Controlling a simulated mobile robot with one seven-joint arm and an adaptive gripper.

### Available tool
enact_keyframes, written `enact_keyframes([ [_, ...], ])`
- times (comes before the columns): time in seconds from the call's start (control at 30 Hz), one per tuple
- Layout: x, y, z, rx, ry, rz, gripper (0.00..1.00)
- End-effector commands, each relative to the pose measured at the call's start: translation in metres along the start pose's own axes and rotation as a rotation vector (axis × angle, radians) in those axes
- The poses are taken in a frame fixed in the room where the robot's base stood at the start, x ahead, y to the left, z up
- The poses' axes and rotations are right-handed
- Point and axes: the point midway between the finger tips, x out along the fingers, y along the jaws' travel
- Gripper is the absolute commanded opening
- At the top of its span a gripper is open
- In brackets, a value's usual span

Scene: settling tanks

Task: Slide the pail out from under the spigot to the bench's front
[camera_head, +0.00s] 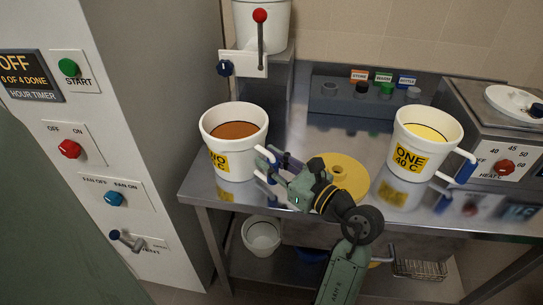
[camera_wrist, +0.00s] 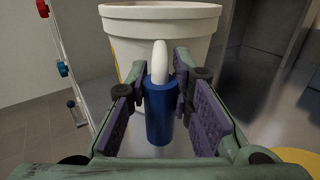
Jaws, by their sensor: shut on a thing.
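A white pail (camera_head: 232,140) with brown liquid and a yellow label ending in "WO" stands at the left end of the steel bench (camera_head: 300,150). It is near the front edge, forward of the spigot (camera_head: 224,68), which sits on a white plate under a red-knobbed lever. My gripper (camera_head: 266,164) reaches the pail's right side and is shut on its blue-gripped handle. In the wrist view the blue grip (camera_wrist: 161,110) hangs between the purple finger pads, with the pail (camera_wrist: 160,30) just behind. The fingers partly hide the handle in the head view.
A second white pail (camera_head: 424,146), labelled "ONE 40 C", stands to the right with yellow liquid. A yellow disc (camera_head: 345,172) lies beside my gripper. A heater box (camera_head: 495,125) is at the right. A control cabinet (camera_head: 120,130) stands left of the bench.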

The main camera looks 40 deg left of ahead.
Motion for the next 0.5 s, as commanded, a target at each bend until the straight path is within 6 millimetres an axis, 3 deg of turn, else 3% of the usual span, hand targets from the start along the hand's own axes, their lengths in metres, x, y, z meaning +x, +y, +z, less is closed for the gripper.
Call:
enact_keyframes([
  [0.37, 0.0001, -0.0001, 0.0000, -0.001, 0.000, -0.001, 0.43],
  [0.5, 0.0001, -0.0001, 0.0001, -0.001, 0.000, -0.001, 0.44],
])
